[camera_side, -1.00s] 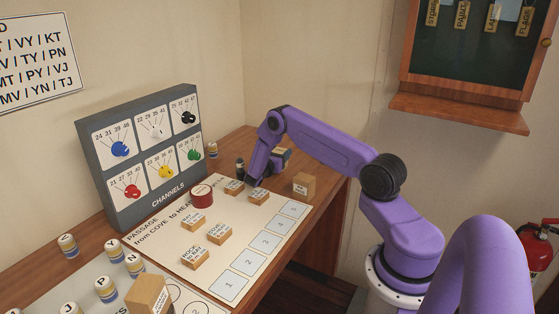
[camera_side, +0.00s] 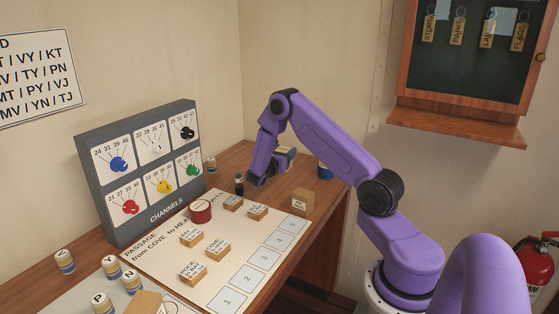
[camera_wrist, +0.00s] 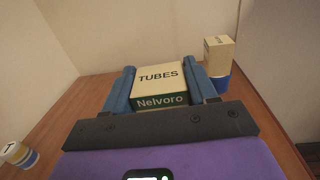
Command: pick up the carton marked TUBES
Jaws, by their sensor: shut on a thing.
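The TUBES carton (camera_wrist: 160,82) is a cream box with a dark green band reading Nelvoro. It sits between the two blue fingers of my gripper (camera_wrist: 163,88), which are shut on it from both sides. In the side view the carton (camera_side: 287,150) shows only partly behind my purple wrist, over the back of the desk. It looks raised, but the gap beneath it is hidden.
A blue round container (camera_side: 325,170) stands behind my arm, and a brown carton (camera_side: 302,201) stands at the desk's right edge.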

